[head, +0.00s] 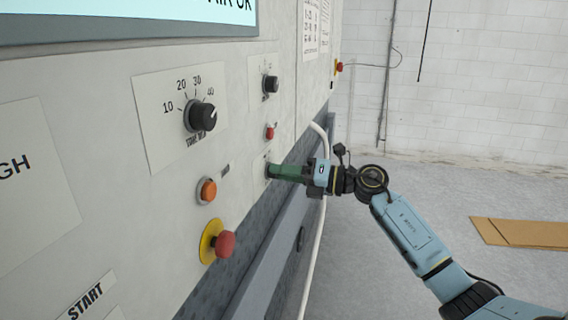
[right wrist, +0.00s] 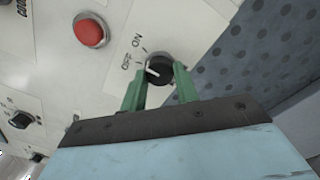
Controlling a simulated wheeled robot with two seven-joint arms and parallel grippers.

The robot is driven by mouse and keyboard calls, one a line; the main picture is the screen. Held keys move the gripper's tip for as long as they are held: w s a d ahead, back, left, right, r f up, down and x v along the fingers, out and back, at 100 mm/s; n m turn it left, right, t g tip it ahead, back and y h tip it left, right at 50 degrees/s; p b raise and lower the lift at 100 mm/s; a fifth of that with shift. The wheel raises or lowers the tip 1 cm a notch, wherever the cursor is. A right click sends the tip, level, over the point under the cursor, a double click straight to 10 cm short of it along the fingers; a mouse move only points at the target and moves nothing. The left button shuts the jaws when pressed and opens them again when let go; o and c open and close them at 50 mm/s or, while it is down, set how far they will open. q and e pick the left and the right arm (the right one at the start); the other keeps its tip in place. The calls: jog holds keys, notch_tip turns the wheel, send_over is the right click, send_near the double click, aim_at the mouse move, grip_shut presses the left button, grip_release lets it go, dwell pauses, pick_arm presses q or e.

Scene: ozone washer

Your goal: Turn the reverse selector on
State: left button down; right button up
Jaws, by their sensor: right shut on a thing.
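The selector (right wrist: 160,67) is a round black knob with a white pointer line, on a pale plate marked ON and OFF. In the right wrist view the pointer lies toward the OFF mark. Any name label for it is not readable. My right gripper (right wrist: 161,76) has its green fingers on both sides of the knob and is shut on it. In the head view the right gripper (head: 270,171) reaches the panel from the right and hides the knob. My left gripper is not in view.
A red button (head: 269,132) sits just above the selector. The panel also carries a timer dial (head: 201,117), an orange button (head: 206,190) and a red emergency stop (head: 224,243). A white hose (head: 318,235) hangs beside the machine. Cardboard (head: 520,232) lies on the open floor.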

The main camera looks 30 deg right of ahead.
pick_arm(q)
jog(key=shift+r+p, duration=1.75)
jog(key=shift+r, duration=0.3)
pick_arm(e)
jog(key=shift+m, duration=1.9)
jog(key=o, duration=1)
jog(key=shift+s, duration=0.1)
pick_arm(q)
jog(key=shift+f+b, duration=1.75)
jog(key=shift+b, duration=0.05)
pick_arm(e)
jog(key=shift+v, duration=6.65)
